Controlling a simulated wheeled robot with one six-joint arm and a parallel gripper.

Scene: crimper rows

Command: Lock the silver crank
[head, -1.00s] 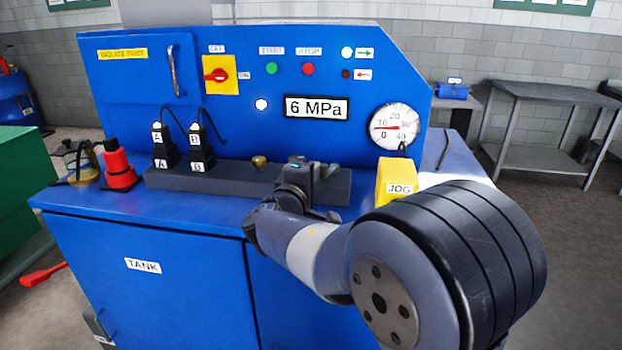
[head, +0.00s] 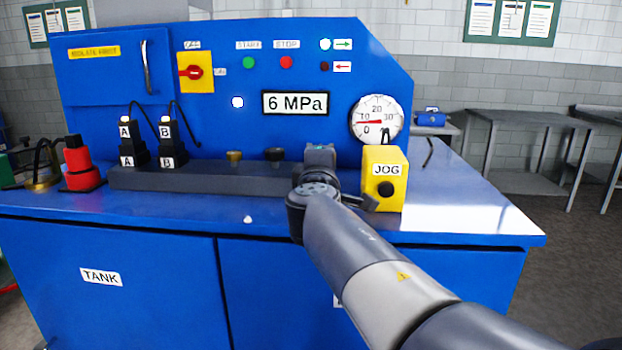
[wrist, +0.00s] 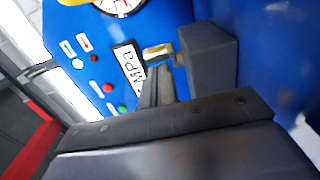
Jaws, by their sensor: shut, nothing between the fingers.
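A grey block (head: 320,155) stands at the right end of the dark rail (head: 205,177) in the head view, just behind my wrist. In the wrist view a dark block (wrist: 207,60) shows with a small brass-coloured piece and a slender grey bar (wrist: 165,88) beside it. I cannot tell for sure which part is the silver crank. My gripper (head: 325,190) is at the rail's right end, close in front of the block; its fingertips are largely hidden there. In the wrist view my gripper's dark jaws (wrist: 165,120) fill the lower part, shut and empty. Contact with the block cannot be told.
The yellow JOG box (head: 385,178) stands close to the right of my gripper. A brass knob (head: 234,157) and a black knob (head: 275,155) sit along the rail, with plugs A and B further left. The panel display (head: 295,103) reads 6 MPa.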

